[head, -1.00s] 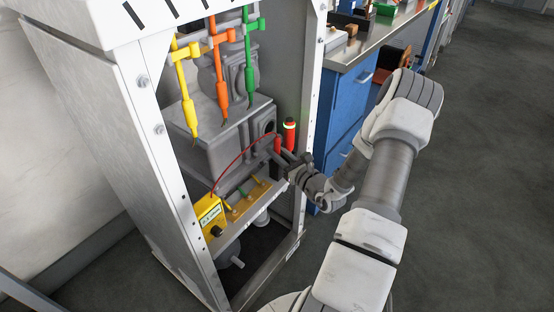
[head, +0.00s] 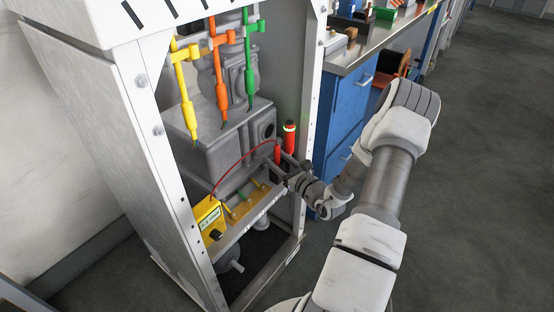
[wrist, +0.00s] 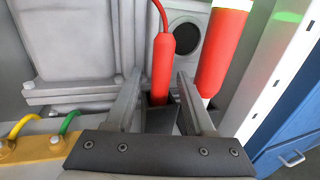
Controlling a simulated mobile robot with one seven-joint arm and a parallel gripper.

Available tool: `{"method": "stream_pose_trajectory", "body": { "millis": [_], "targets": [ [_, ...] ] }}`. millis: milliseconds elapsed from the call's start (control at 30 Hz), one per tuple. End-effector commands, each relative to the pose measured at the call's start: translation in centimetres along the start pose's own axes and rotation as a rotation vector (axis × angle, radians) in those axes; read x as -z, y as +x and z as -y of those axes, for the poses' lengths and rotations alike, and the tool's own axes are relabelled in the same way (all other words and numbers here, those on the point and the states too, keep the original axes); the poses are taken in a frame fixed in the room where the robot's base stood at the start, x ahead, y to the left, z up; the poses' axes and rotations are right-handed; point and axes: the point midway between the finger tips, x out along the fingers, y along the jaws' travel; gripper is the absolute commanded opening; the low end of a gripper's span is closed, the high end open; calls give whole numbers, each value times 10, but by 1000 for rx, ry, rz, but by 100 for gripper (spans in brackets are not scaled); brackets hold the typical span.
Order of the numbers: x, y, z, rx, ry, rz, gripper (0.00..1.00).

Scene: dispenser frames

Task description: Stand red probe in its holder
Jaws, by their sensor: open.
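The red probe (wrist: 162,70) stands about upright, with its red cable rising from its top. In the wrist view its lower end is in the mouth of a dark grey square holder (wrist: 157,120); how deep it sits is hard to tell. In the head view the probe (head: 277,153) stands at the right end of the frame's shelf. My gripper (wrist: 158,77) is open, one finger on each side of the probe, with a visible gap to the right finger. In the head view my gripper (head: 285,174) is at the probe's lower end, where the holder is mostly hidden.
A thicker red cylinder (wrist: 221,50) with a pale band stands just right of the probe. The cable runs to a yellow meter (head: 208,217). Yellow, orange (head: 220,92) and green probes hang above. A white frame post (head: 311,90) and blue cabinet (head: 347,110) are at right.

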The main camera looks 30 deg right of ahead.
Motion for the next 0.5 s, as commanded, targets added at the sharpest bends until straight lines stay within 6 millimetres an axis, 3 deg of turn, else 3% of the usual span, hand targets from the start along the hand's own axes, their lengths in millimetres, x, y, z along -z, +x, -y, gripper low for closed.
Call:
{"method": "stream_pose_trajectory", "body": {
  "millis": [167, 500],
  "targets": [
    [-4, -24, 1, 3, 3, -3, 54],
    [-3, -95, 1, 3, 2, -1, 54]
  ]
}}
